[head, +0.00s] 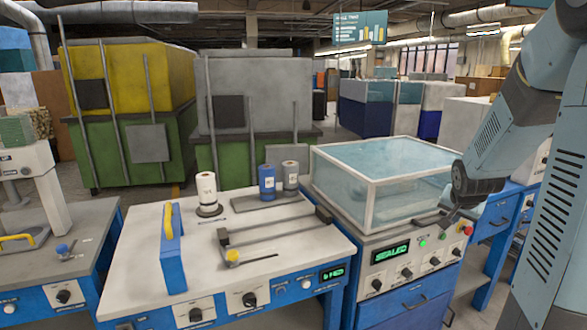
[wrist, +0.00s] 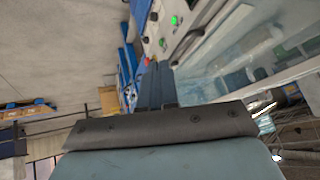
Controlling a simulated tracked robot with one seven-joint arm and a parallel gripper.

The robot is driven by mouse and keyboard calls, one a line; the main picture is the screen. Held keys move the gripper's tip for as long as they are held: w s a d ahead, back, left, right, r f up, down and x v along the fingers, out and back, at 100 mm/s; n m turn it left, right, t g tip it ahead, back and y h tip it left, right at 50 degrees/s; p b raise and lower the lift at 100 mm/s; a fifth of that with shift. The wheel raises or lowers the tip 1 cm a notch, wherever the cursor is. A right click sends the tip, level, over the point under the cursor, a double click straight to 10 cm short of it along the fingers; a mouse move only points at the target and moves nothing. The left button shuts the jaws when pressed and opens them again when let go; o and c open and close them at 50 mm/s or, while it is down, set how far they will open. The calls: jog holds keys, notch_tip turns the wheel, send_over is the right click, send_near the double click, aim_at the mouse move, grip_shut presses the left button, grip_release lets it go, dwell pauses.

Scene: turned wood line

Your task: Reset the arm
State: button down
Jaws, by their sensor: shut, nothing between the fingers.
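My arm (head: 520,125) comes in from the right edge in the head view and bends down at a dark wrist joint. My gripper (head: 447,219) is at the lower end, beside the front right of the glass-lidded case (head: 345,195). In the wrist view my gripper (wrist: 154,75) shows as dark fingers held together, with nothing between them. The case's control panel, with green lights and a red button (wrist: 148,61), is just past the fingertips. Whether the fingers touch the case cannot be told.
The case's panel display (head: 391,253) reads SEALED. Large green machines stand behind.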

jog(key=s+a+r+n+y, duration=0.1)
jog(key=s+a+r+n, duration=0.1)
jog(key=s+a+r, duration=0.2)
jog(key=s+a+r+n+g+y, duration=0.1)
jog(key=s+a+r+n, duration=0.2)
jog(key=s+a, duration=0.6)
jog(key=s+a+r+n+y, duration=0.1)
jog(key=s+a+r+n, duration=0.2)
jog(key=s, duration=0.8)
jog(key=a+r, duration=0.2)
jog(key=a, duration=0.1)
jog(key=shift+s+a+r, duration=0.2)
jog(key=shift+s+r, duration=0.05)
jog(key=shift+r, duration=0.15)
dwell(0.4)
